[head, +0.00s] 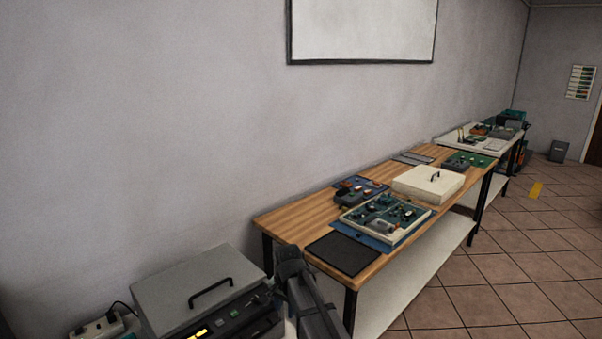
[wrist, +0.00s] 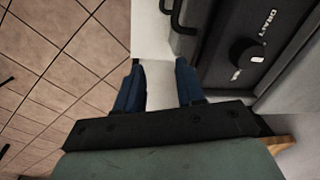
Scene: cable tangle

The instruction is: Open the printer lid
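The printer is the grey machine at the lower left of the head view. Its flat grey lid (head: 198,287) lies down, with a black bar handle (head: 211,293) near its front edge. Its dark front panel (head: 235,318) has a lit yellow display and green buttons. In the wrist view my gripper (wrist: 158,72) has two blue fingers spread apart with nothing between them. A dark panel with a round knob (wrist: 248,53) marked "DRAFT" lies to their right. A black curved handle (wrist: 178,18) shows beyond the fingertips, apart from them. My fingers cannot be made out in the head view.
A wooden workbench (head: 292,215) stands right of the printer, with a dark mat (head: 342,254), a tray of circuit parts (head: 386,219) and a cream lidded box (head: 428,184). A power strip (head: 97,328) sits left of the printer. The tiled floor (head: 500,280) is open at right.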

